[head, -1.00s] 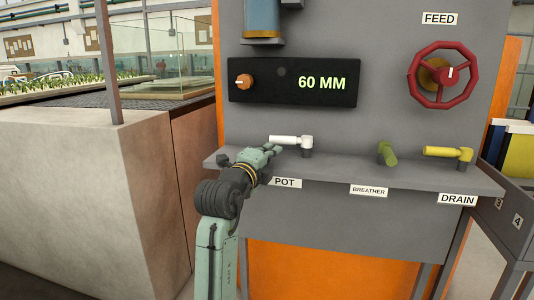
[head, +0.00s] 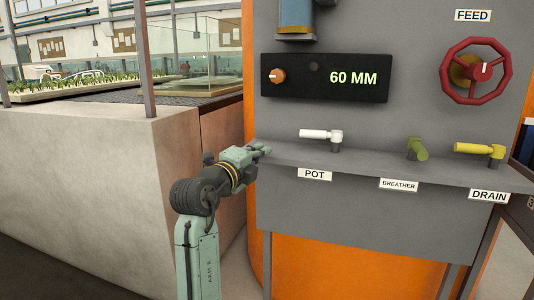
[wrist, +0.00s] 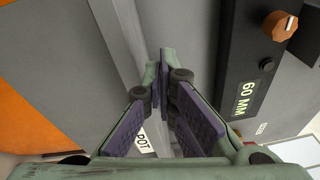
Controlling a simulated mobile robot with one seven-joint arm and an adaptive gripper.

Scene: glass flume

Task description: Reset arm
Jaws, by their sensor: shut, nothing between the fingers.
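My gripper (head: 262,150) is at the left end of the grey panel's shelf (head: 350,162), left of the white POT lever (head: 318,134). Its fingers are together and hold nothing. In the wrist view my gripper (wrist: 164,58) points along the panel, with the black display box (wrist: 245,75) to its right. My arm rises from the bottom of the head view and is bent at the wrist. The white lever lies level, pointing left, and is apart from the fingers.
A green BREATHER lever (head: 417,149), a yellow DRAIN lever (head: 478,149) and a red FEED wheel (head: 476,70) are on the panel. The display (head: 325,78) reads 60 MM. A concrete wall (head: 80,185) stands left of my arm, with a glass tank (head: 196,60) behind.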

